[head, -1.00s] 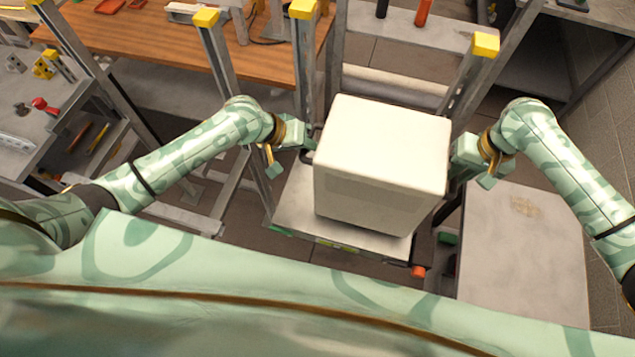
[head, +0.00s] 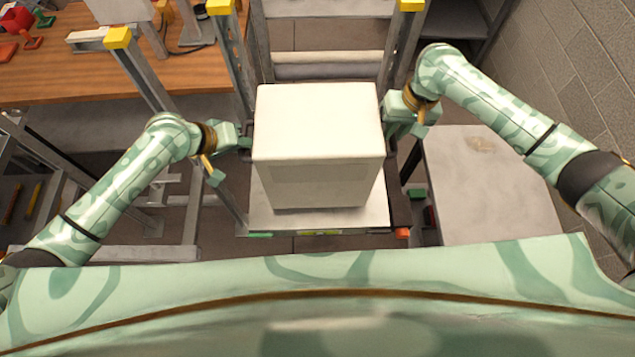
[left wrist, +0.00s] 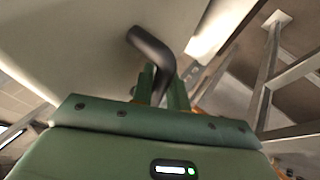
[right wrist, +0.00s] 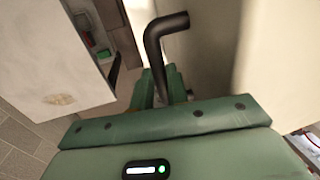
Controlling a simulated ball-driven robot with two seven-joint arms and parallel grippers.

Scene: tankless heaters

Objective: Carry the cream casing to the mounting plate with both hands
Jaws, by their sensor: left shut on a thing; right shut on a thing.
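The cream casing (head: 318,120) is a large box in the middle of the head view, between my two hands. My left gripper (head: 246,142) is at its left side, shut on a dark bent handle (left wrist: 152,48) in the left wrist view. My right gripper (head: 390,130) is at its right side, shut on a matching dark handle (right wrist: 155,42) in the right wrist view. The casing looks level. It overlaps a grey platform (head: 335,217); whether it touches it I cannot tell. I cannot pick out the mounting plate for certain.
Grey uprights with yellow caps (head: 118,38) stand left of and behind the casing. A wooden workbench (head: 190,72) is at the back left. A grey table (head: 485,190) stands close on the right, before a block wall (head: 570,85).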

